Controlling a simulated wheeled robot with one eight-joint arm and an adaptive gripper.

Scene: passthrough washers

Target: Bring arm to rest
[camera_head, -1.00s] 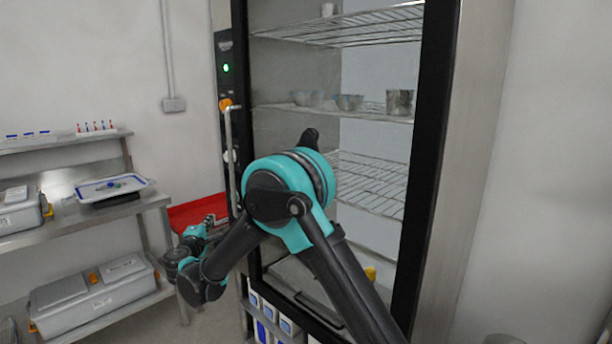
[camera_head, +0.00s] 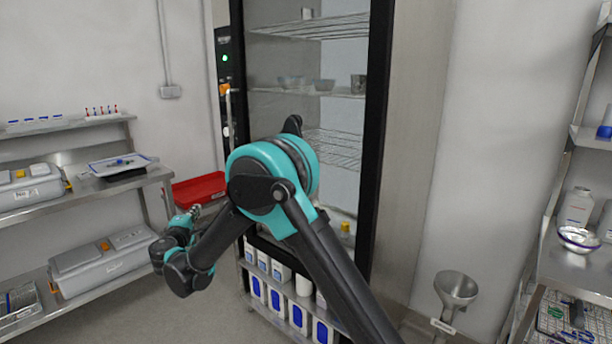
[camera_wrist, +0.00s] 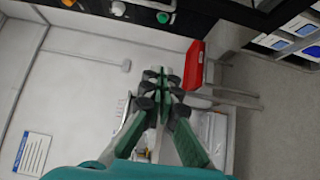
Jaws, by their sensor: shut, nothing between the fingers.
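My arm, teal and black, is bent in front of the washer cabinet (camera_head: 378,130) in the head view. My gripper (camera_head: 196,210) is at the arm's far end, left of the cabinet and in front of the red tray. In the wrist view the gripper's fingers (camera_wrist: 162,78) are together with nothing between them. It is in free space and I see no contact with anything.
Steel shelves with grey boxes (camera_head: 100,262) and a blue-rimmed tray (camera_head: 118,164) stand at left. A red tray (camera_head: 198,190) is behind the gripper. A metal funnel (camera_head: 456,288) and a shelf with a bowl (camera_head: 578,238) are at right. Floor shows between.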

